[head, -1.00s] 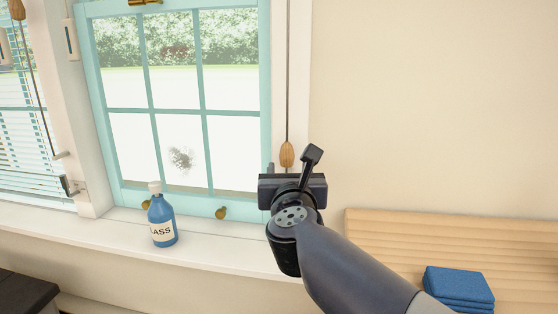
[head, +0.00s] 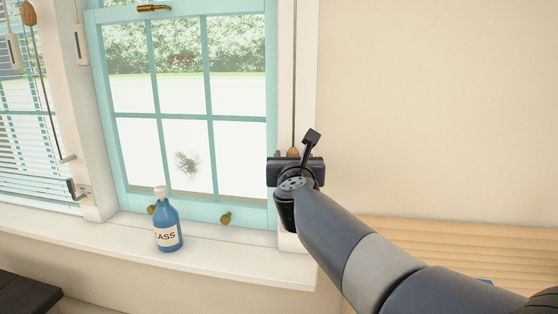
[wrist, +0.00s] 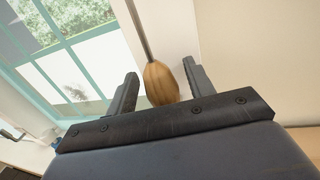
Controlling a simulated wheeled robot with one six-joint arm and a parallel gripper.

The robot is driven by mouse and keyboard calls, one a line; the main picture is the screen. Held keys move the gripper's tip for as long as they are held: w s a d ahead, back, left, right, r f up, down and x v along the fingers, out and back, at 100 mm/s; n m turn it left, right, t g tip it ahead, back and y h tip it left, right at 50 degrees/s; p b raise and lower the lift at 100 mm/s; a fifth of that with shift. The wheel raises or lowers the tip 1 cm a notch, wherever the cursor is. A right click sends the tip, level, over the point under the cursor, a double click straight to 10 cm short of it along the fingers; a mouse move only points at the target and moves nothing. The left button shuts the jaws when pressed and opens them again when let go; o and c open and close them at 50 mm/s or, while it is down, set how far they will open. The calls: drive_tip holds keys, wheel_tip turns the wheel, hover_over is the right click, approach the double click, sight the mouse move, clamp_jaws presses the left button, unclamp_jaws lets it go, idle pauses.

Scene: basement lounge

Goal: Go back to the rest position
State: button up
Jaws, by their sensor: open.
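My gripper (head: 295,160) is at the right side of the window, in front of the window frame. In the wrist view my gripper (wrist: 160,90) has its two fingers spread apart. A wooden cord pull (wrist: 161,84) on a thin cord hangs at the gap between the fingers, and I cannot tell whether they touch it. In the head view most of the cord pull (head: 293,153) is hidden behind my gripper.
A blue bottle with a white cap (head: 167,222) stands on the window sill (head: 230,258). The teal window (head: 185,115) has a dark smudge (head: 187,163). A slatted wooden surface (head: 440,240) is at the lower right. A dark table (head: 25,298) is at the lower left. The wall at right is bare.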

drive_tip(key=shift+s+f, duration=0.15)
drive_tip(key=shift+s, duration=0.05)
drive_tip(key=s+p, duration=0.1)
drive_tip(key=s, duration=0.9)
drive_tip(key=w+b, duration=0.1)
drive_tip(key=w, duration=0.9)
drive_tip(key=shift+w+f, duration=0.1)
drive_tip(key=shift+w, duration=0.15)
wheel_tip(320, 180, up, 2)
drive_tip(key=shift+r+p, duration=0.2)
drive_tip(key=shift+p, duration=0.8)
wheel_tip(320, 180, up, 33)
drive_tip(key=p, duration=3.5)
drive_tip(key=shift+p, duration=0.3)
